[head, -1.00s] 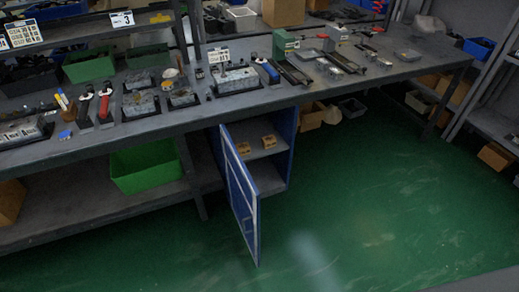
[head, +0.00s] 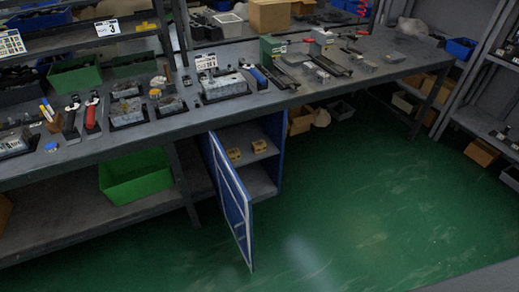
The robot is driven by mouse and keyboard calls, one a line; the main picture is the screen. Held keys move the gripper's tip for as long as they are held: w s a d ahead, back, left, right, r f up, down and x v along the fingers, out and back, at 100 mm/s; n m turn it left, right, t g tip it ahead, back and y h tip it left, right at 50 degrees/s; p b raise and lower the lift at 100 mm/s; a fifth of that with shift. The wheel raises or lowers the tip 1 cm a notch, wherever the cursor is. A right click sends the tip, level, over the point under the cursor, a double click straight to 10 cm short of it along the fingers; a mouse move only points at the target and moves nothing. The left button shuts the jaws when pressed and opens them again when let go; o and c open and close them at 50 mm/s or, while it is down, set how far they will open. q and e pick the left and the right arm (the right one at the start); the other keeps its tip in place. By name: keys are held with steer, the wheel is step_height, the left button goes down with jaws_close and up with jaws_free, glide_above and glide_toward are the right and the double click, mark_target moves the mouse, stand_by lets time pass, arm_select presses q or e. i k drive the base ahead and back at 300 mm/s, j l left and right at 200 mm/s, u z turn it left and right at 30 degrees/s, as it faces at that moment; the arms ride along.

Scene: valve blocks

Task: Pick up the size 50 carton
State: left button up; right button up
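Two small tan cartons sit on the upper shelf inside the open blue cabinet under the workbench. The left carton (head: 234,154) is nearer the open door, and the right carton (head: 259,146) is a little farther right. Their markings are too small to read, so I cannot tell which is size 50. Neither of my grippers is in view.
The blue cabinet door (head: 232,203) stands open toward me. A green bin (head: 135,174) sits on the lower shelf left of the cabinet. The workbench (head: 330,88) carries valve blocks and tools. The green floor (head: 350,205) right of the door is clear.

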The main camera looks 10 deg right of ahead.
mark_target(258, 147)
steer(key=i+l, duration=0.65)
steer(key=l, duration=0.3)
steer(key=i+l, duration=0.65)
steer(key=l, duration=0.3)
steer(key=i+l, duration=0.65)
steer(key=l, duration=0.25)
